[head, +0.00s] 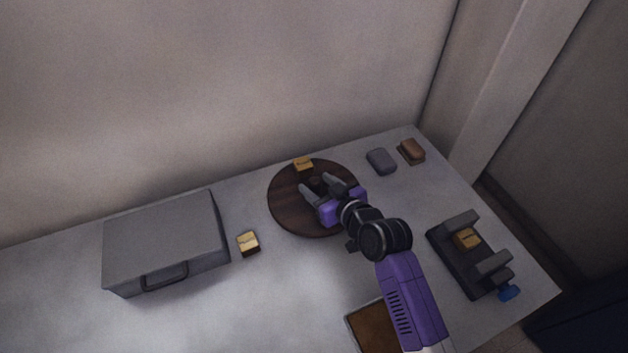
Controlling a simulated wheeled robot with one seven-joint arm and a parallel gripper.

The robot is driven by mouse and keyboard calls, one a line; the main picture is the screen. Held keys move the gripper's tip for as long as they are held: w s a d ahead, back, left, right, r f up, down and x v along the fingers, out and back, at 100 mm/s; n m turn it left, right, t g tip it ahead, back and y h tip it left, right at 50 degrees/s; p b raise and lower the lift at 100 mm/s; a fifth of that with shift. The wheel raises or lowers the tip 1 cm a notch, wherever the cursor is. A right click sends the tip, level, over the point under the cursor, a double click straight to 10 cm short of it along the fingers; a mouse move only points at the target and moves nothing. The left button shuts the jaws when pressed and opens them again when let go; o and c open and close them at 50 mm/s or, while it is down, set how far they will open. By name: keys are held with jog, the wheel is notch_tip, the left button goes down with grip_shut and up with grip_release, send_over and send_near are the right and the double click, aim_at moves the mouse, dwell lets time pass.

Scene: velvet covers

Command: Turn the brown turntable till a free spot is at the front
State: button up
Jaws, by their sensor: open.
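The brown turntable (290,218) is a round wooden disc on the grey table, towards the back wall. A small yellow-topped block (303,164) sits at its back edge. A dark knob or post (317,182) shows near the middle, between my fingers. My gripper (308,187) is open above the disc, its grey fingers pointing left and back. I cannot tell whether the fingers touch the disc or the dark part. The front left of the disc is bare in view. My purple gripper body and wrist hide its right and front right part.
A grey box with a handle (165,240) stands at the left. A yellow-topped block (248,242) lies between it and the turntable. A grey block (381,161) and a brown one (412,151) lie back right. A dark vise-like fixture (462,262) holds a block. A brown tray (368,325) is in front.

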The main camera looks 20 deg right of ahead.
jog(key=shift+x, duration=1.05)
grip_shut()
dwell(0.7)
